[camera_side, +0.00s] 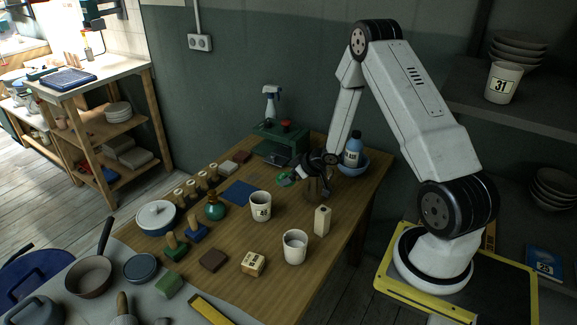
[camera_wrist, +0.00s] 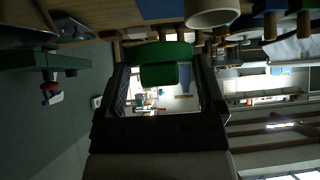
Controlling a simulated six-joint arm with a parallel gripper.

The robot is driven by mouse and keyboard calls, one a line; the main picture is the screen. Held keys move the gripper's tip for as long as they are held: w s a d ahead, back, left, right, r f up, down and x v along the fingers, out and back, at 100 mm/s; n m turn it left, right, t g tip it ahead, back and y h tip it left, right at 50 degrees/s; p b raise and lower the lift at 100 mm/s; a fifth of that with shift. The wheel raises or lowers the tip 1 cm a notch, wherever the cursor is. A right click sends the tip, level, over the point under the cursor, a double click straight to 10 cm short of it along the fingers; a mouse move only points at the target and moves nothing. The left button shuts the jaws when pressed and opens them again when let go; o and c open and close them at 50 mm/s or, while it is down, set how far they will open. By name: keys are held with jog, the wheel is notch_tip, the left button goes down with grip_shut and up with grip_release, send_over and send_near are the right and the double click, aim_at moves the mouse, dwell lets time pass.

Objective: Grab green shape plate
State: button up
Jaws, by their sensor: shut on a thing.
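The green shape plate (camera_side: 286,179) is small and flat in the side view, towards the back of the wooden table. My gripper (camera_side: 299,173) is at its right, shut on it; the jaws partly hide it. In the wrist view the green plate (camera_wrist: 158,75) shows between the two fingers of my gripper (camera_wrist: 162,82), with a wider green part above a smaller one. I cannot tell from these views whether it still touches the table.
A blue mat (camera_side: 240,191) and a numbered white mug (camera_side: 260,206) lie in front. A green box (camera_side: 279,139) stands behind. The table's right side has free room.

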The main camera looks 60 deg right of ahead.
jog(key=shift+s+a+r, duration=0.2)
jog(key=shift+s, duration=0.25)
jog(key=shift+s+a+r, duration=0.15)
jog(key=shift+s+r, duration=0.05)
jog(key=shift+s, duration=0.2)
jog(key=shift+a, duration=0.1)
